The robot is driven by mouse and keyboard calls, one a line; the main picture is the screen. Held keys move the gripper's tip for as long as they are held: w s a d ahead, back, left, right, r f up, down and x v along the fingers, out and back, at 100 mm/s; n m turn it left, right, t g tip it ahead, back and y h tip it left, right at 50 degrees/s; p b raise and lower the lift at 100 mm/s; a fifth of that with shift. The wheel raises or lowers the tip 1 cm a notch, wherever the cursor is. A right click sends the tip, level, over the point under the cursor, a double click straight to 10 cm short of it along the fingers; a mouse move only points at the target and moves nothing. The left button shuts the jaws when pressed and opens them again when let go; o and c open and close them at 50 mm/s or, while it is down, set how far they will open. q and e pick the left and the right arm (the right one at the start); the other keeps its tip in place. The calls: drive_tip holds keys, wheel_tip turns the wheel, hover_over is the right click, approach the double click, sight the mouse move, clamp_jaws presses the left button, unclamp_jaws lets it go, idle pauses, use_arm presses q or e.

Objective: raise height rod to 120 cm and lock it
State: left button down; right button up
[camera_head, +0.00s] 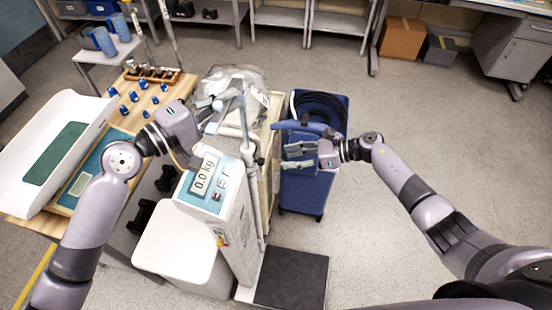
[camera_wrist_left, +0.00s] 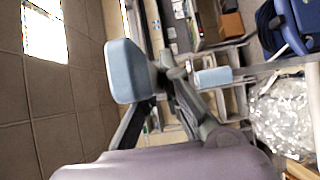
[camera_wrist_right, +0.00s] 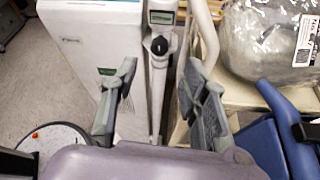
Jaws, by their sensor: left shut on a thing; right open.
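The scale (camera_head: 222,200) has a lit display reading 0.0 kg. Its white height rod (camera_head: 243,125) stands behind the display; the rod also shows in the right wrist view (camera_wrist_right: 157,90), with a black knob (camera_wrist_right: 159,46) below a small window (camera_wrist_right: 162,17). My left gripper (camera_head: 214,112) is shut at the rod's top, on what looks like its light blue headpiece (camera_wrist_left: 130,70); the exact grip is partly hidden. My right gripper (camera_head: 290,157) is open and empty, right of the rod. In the right wrist view its fingers (camera_wrist_right: 155,85) spread either side of the rod, apart from it.
A blue bin (camera_head: 307,190) with a black coiled hose stands right of the scale. A clear plastic bag (camera_head: 230,78) lies behind the rod. Floor at the right is free.

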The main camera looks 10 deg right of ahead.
use_arm(q)
drive_tip(key=shift+r, duration=0.1)
use_arm(e)
drive_tip(key=v, duration=0.4)
use_arm(q)
drive_tip(key=c, duration=1.7)
unclamp_jaws()
drive_tip(key=v, duration=1.2)
